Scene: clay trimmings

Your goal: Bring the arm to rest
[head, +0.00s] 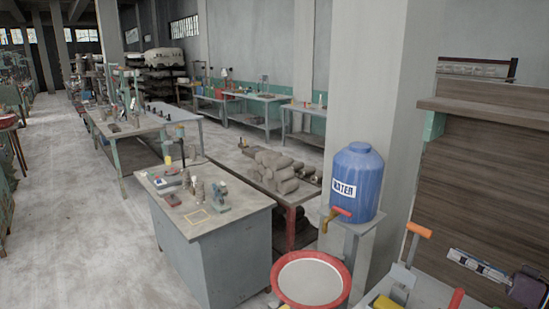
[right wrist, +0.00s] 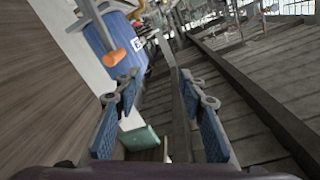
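My right gripper (head: 470,262) shows at the right edge of the head view, in front of the brown wooden panel. In the right wrist view the gripper (right wrist: 158,88) has its two blue-padded fingers spread wide apart. Nothing is held between them. My left gripper is not in either view.
A blue water barrel (head: 357,182) stands on a grey stand (head: 348,228). Left of my gripper is an orange-handled tool (head: 406,265). A red-rimmed tub (head: 275,287) stands lower down, beside a grey workbench (head: 225,212). The aisle floor (head: 70,200) at left is clear.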

